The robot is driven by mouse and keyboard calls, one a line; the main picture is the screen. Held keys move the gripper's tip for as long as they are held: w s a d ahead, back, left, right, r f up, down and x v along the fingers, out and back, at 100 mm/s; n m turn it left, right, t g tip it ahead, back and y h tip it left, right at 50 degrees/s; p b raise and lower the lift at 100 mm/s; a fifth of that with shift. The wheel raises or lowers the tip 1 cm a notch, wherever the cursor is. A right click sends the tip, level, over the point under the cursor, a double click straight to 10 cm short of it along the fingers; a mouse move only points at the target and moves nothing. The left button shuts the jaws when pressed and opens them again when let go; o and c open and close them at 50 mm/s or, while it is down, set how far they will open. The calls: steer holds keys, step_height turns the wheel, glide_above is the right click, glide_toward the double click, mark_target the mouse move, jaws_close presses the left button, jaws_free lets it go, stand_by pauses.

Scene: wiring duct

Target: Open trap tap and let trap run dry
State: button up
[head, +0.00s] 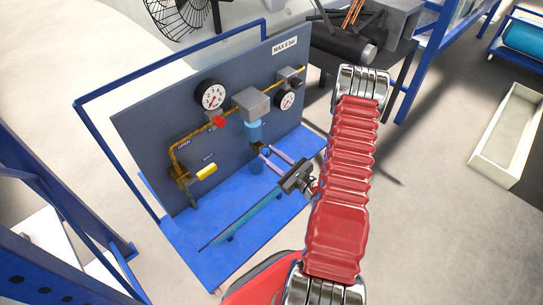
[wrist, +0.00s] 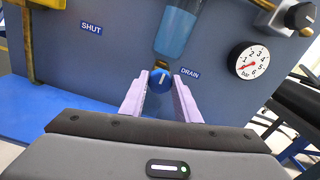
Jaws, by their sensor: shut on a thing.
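The trap is a clear bowl (wrist: 175,34) with blue liquid in it, under a grey block on the panel; it also shows in the head view (head: 254,132). Below it is the trap tap, a small blue knob (wrist: 160,80) with a pale mark pointing roughly up, beside the word DRAIN. My gripper (wrist: 161,84) has its two pale purple fingers on either side of the knob, shut on it. In the head view my gripper (head: 264,152) reaches the panel from the front right. No running water can be made out.
The dark panel (head: 150,125) stands on a blue base (head: 220,240). A pale trough (head: 507,135) lies on the floor at right.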

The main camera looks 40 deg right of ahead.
steer(key=shift+m, duration=0.3)
steer(key=m, duration=0.3)
steer(key=shift+d, duration=0.1)
steer(key=m, duration=0.8)
steer(key=shift+d, duration=0.15)
steer(key=shift+f+m, duration=0.15)
steer(key=shift+m, duration=1.95)
steer(key=shift+d, duration=0.1)
steer(key=o, duration=1)
steer(key=shift+o, duration=0.2)
